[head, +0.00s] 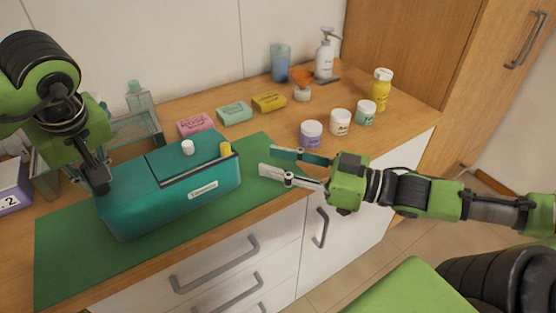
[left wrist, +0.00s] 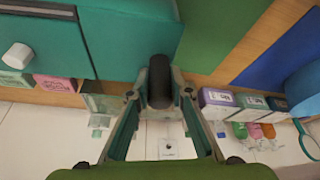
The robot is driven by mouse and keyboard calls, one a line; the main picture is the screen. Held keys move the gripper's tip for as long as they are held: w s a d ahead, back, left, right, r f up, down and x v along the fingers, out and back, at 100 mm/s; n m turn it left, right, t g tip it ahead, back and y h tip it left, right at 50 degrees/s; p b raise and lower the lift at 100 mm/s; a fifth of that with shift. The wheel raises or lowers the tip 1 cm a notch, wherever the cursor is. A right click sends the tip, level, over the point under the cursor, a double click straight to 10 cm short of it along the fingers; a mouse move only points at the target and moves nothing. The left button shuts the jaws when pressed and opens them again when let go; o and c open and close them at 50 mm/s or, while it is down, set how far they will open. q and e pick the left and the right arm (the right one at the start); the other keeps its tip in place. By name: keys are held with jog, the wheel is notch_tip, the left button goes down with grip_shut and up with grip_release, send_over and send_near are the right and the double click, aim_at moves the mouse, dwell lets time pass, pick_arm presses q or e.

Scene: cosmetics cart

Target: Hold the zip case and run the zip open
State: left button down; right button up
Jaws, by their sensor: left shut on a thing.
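The teal zip case (head: 170,208) lies on a green mat (head: 65,260), with a white label on its front. A dark zip line runs along its top front edge. A yellow tab (head: 226,149), apparently the zip pull, stands near its right end. A white knob (head: 187,147) sits on the lid. My left gripper (head: 98,180) is at the case's left end. In the left wrist view its fingers (left wrist: 159,85) are closed around a dark, rounded end piece (left wrist: 159,78) of the case. My right gripper (head: 268,160) is open and empty, right of the case and apart from it.
Pink, mint and yellow soap boxes (head: 235,113) lie behind the case. Several jars (head: 340,122), a yellow bottle (head: 381,90) and a pump bottle (head: 325,55) stand at back right. A glass-sided tray (head: 140,130) is behind left. Bare wood lies near the right gripper.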

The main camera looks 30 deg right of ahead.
pick_arm(q)
jog(key=c, duration=1.8)
grip_release()
jog(key=shift+o, duration=0.2)
